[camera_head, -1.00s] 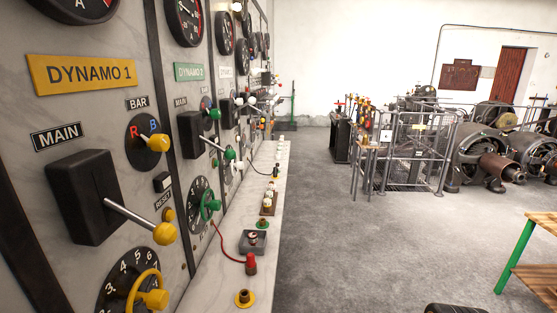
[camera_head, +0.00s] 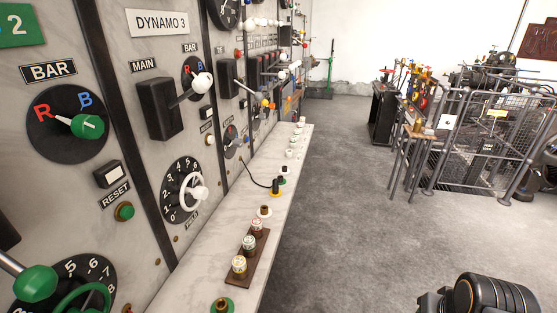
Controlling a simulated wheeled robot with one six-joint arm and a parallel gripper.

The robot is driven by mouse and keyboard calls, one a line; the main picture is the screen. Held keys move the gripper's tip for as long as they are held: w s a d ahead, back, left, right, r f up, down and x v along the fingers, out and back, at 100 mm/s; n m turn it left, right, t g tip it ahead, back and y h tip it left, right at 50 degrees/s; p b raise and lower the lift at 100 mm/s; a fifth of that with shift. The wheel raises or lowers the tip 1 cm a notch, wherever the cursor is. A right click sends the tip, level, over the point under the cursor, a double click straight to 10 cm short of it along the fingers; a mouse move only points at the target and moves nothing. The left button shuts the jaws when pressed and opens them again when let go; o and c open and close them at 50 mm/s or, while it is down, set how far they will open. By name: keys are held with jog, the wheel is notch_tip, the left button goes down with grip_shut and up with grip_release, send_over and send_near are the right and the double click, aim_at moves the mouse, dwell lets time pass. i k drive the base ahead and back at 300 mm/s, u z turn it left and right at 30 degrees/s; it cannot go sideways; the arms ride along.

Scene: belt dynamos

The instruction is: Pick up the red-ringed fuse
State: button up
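Several white-capped fuses are in view. Three stand upright in a brown wooden rack on the marble shelf: a near fuse (camera_head: 239,266), a middle fuse (camera_head: 249,243) and a far fuse (camera_head: 257,227). Their caps carry small coloured marks, but I cannot tell for certain which one is ringed red. More small white fuses (camera_head: 294,141) stand farther along the shelf, too small to read. My gripper is not in view; only a black, orange-banded part that looks like my own arm shows at the bottom right.
The marble shelf (camera_head: 215,275) runs along the switchboard, whose levers and handwheels (camera_head: 192,191) jut out above it. A green-based socket (camera_head: 222,305) is at the near end; a black plug (camera_head: 275,187) on a cable stands beyond the rack. The grey floor (camera_head: 345,220) to the right is clear.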

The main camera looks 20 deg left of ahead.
aim_at(256, 224)
jog(key=i, duration=1.85)
jog(key=u, duration=3.65)
